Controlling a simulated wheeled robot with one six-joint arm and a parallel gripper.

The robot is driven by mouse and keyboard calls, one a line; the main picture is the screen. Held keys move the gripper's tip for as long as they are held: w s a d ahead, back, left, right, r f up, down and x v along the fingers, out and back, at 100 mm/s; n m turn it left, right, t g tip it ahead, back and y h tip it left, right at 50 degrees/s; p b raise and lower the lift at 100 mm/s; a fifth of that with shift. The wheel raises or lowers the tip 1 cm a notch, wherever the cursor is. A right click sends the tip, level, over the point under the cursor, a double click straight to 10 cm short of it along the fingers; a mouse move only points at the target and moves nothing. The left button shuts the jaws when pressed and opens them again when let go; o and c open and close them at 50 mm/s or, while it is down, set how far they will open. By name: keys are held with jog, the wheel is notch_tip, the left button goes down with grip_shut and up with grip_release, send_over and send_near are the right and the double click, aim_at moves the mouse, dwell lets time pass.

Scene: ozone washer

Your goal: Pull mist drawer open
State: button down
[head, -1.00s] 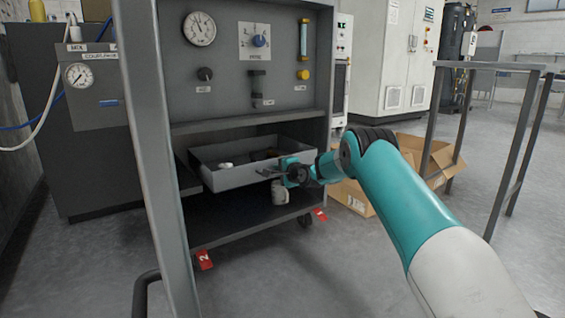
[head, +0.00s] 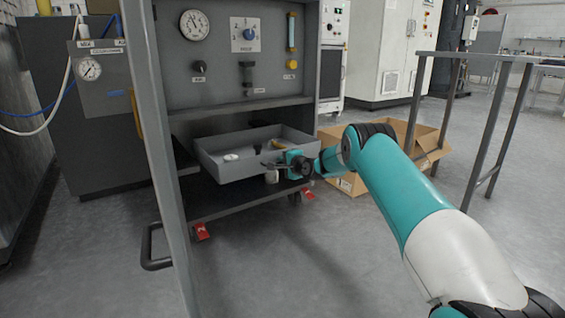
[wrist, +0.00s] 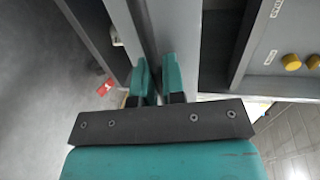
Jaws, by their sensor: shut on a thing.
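The mist drawer (head: 232,170) is a shallow grey tray under the gauge panel in the head view. It stands pulled out, with its open top and inside showing. A white round piece and a small yellow-brown piece lie in it. My gripper (head: 283,165) is at the right part of the drawer's front in the head view. In the wrist view my gripper (wrist: 159,78) has its teal fingers shut on either side of a narrow grey edge (wrist: 145,35) of the drawer. The exact contact is partly hidden by the fingers.
The grey panel (head: 230,90) with a gauge and knobs stands above the drawer. A lower shelf (head: 230,197) with red-tagged casters lies below. A grey post (head: 160,150) stands at the left front. An open cardboard box (head: 375,185) and metal frame (head: 470,140) are on the right. Front floor is clear.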

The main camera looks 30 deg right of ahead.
jog(key=shift+a, duration=0.1)
jog(key=c, duration=1.5)
grip_release()
jog(key=shift+s, duration=0.15)
jog(key=p+v, duration=0.7)
jog(key=v, duration=1)
